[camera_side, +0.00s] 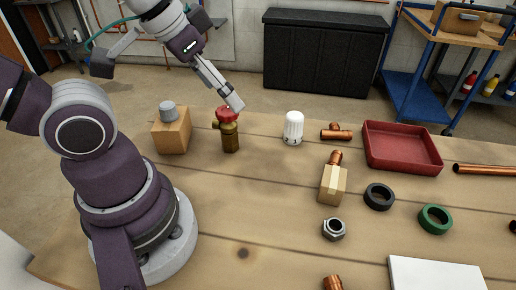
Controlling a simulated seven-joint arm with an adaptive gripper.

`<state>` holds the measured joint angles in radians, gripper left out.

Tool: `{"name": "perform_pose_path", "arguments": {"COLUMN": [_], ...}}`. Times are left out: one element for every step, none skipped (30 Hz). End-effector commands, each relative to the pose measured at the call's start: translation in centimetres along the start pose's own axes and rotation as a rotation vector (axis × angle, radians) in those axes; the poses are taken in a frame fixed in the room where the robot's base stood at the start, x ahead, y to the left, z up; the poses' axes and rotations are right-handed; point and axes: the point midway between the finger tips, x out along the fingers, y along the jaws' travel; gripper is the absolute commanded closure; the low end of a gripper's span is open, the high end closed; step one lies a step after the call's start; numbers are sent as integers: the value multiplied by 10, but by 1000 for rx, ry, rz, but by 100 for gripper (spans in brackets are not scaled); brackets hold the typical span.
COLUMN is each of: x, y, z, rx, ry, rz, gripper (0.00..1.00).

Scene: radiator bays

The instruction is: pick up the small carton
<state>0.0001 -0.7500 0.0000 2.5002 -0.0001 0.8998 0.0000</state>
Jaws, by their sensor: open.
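Two cardboard cartons stand on the wooden bench. The smaller-looking carton (332,187) is right of centre, pale tan with a lighter tape strip, and a copper fitting (335,158) shows at its far top edge; I cannot tell if the fitting rests on it or stands behind. The other carton (171,138) is at the left near my base, with a grey cap-like part (168,111) on top. My gripper (235,101) is open and empty, pointing down and right, above the bench's far edge. Its tips appear beside the red knob of a brass valve (230,138), apart from both cartons.
A white radiator knob (293,128), a copper tee (337,132) and a red tray (400,146) stand along the back. A black ring (378,197), green ring (435,219), metal nut (333,229) and white slab (435,275) lie nearer. The bench's centre left is clear.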

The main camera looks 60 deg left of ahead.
Motion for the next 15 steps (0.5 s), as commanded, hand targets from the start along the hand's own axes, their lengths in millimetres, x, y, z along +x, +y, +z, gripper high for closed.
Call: {"name": "perform_pose_path", "arguments": {"x": [0,0,0,0,0,0,0,0,0,0,0,0,0,1,4], "y": [0,0,0,0,0,0,0,0,0,0,0,0,0,1,3], "z": [0,0,0,0,0,0,0,0,0,0,0,0,-1,-3,-7], "rx": [0,0,0,0,0,0,0,0,0,0,0,1,7,19,48], "ry": [0,0,0,0,0,0,0,0,0,0,0,0,-2,-6,-16], "rz": [0,0,0,0,0,0,0,0,0,0,0,0,1,4,10], "gripper": [27,27,27,24,24,24,24,24,24,24,24,24,24,24,24]}}
